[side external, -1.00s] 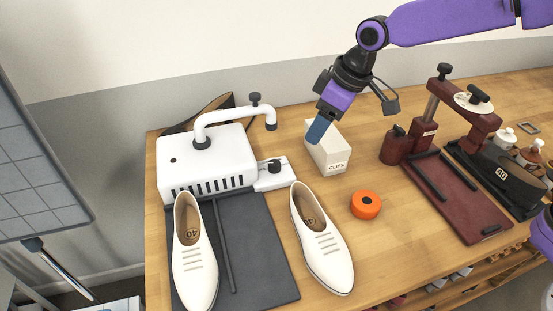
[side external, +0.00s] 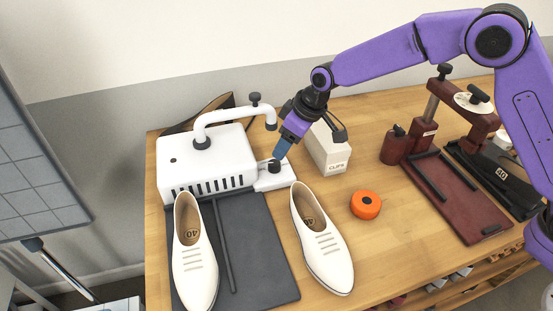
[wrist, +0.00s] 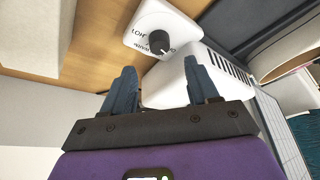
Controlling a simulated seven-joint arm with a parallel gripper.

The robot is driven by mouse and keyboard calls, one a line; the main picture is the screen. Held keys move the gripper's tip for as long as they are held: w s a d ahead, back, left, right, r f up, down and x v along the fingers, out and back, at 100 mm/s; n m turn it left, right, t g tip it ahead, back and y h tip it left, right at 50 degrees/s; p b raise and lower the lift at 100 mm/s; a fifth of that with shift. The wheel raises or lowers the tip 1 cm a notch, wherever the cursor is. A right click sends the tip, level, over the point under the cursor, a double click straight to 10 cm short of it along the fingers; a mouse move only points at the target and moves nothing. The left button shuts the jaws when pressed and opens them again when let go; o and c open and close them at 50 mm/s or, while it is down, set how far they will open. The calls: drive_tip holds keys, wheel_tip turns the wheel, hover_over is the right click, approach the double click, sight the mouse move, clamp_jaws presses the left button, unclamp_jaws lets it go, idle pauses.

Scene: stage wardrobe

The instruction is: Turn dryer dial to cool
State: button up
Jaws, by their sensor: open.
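The dryer (side external: 205,160) is a white box with front vents and a curved white pipe on top, at the left of the bench. Its dial, a black knob (side external: 274,166), sits on a white plate (side external: 270,182) at the dryer's right side. In the wrist view the knob (wrist: 159,42) stands on the plate with partly readable lettering around it. My gripper (side external: 281,152) is just above the knob in the side view. In the wrist view my gripper (wrist: 163,85) is open, its two blue fingers apart and empty, with the knob beyond the fingertips.
White shoes (side external: 195,250) (side external: 322,240) stand in front, one on a dark mat (side external: 255,255). A white clips box (side external: 328,150) stands close to the right of my gripper. An orange roll (side external: 366,204) and a dark red press (side external: 465,200) are further right.

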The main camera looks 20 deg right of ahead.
sight(274, 163)
drive_tip(key=x, duration=0.7)
drive_tip(key=shift+w+a+f, duration=0.1)
drive_tip(key=shift+f, duration=0.2)
drive_tip(key=c, duration=1)
